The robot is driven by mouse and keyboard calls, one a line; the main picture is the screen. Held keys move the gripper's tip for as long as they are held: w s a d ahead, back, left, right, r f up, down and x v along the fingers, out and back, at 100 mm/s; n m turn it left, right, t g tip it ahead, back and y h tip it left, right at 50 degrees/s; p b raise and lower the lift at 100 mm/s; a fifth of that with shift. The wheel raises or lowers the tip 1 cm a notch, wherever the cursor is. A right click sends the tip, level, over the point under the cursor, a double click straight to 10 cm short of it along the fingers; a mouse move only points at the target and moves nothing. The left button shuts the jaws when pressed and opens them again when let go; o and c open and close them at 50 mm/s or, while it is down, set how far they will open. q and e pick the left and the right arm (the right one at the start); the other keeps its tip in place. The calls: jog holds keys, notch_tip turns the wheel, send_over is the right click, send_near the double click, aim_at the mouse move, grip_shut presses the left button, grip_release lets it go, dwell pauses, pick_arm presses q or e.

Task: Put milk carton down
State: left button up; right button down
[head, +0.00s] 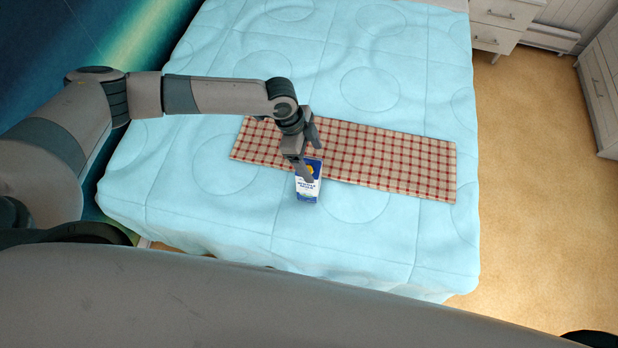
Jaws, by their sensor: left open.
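The milk carton (308,187), white and blue with a yellow patch, is on the light blue bedspread (370,250) at the front edge of a red checkered cloth (400,170). It looks upright. My left gripper (309,165) is open and right at the carton's top, with one finger in front of part of it. I cannot tell whether the fingers touch the carton. My right gripper is not in view.
The bed has clear room on both sides of the cloth and in front of the carton. A white drawer unit (497,22) stands beyond the bed at the upper right, and another cabinet (602,85) is at the right edge. Tan floor (535,190) lies between.

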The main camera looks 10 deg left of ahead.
aim_at(314, 166)
pick_arm(q)
jog(key=shift+f+p, duration=0.45)
jog(key=shift+p, duration=0.05)
jog(key=x, duration=0.1)
jog(key=p+x, duration=0.1)
jog(key=shift+a+f, duration=0.2)
jog(key=shift+f, duration=0.3)
jog(key=shift+p+x, duration=0.4)
jog(key=shift+x, duration=0.35)
grip_shut()
jog(key=shift+w, duration=0.15)
